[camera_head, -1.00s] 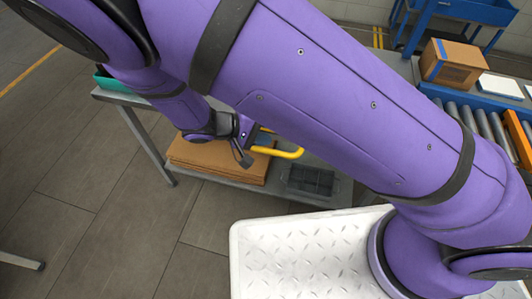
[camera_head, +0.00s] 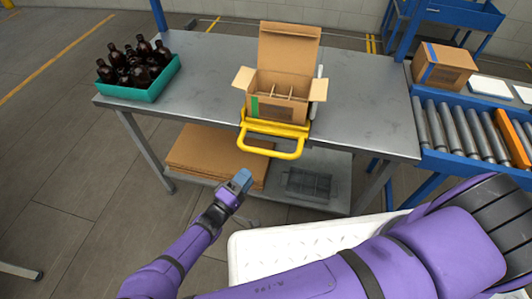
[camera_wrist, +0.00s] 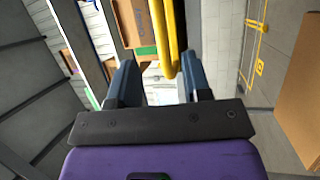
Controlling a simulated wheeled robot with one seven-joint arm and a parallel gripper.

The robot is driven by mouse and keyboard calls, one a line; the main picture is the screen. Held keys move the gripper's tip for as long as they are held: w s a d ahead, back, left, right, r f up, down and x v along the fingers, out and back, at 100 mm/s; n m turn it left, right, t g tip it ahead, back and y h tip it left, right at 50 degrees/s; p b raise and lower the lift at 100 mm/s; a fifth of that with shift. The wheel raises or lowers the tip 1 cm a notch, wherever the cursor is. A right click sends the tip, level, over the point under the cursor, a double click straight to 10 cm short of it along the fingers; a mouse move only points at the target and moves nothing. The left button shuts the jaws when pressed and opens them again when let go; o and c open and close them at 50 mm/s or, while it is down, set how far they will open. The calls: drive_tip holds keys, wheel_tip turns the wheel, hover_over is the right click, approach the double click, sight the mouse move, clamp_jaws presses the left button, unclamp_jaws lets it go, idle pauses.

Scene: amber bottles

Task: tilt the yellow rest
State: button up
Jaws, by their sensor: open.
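The yellow rest (camera_head: 273,130) stands at the front edge of the grey table, its looped handle sticking out over the edge. An open cardboard box (camera_head: 280,85) with dividers sits on it; the box looks level or nearly so. My gripper (camera_head: 243,178) is below and left of the handle in the head view, apart from it in that picture. In the wrist view my gripper (camera_wrist: 160,78) is open, with two blue-grey fingers, and the yellow handle (camera_wrist: 164,45) shows ahead between them. No object is held.
A teal crate (camera_head: 140,92) of several amber bottles stands at the table's left. Cardboard sheets (camera_head: 215,155) and a dark crate (camera_head: 308,182) lie on the lower shelf. A roller conveyor (camera_head: 465,130) with a carton (camera_head: 443,67) is at the right. The table's right part is bare.

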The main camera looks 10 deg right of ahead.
sight(266, 152)
drive_tip(key=x, duration=1)
drive_tip(key=shift+w+d+r, duration=0.1)
drive_tip(key=shift+w+d, duration=0.1)
drive_tip(key=shift+w, duration=0.05)
clamp_jaws()
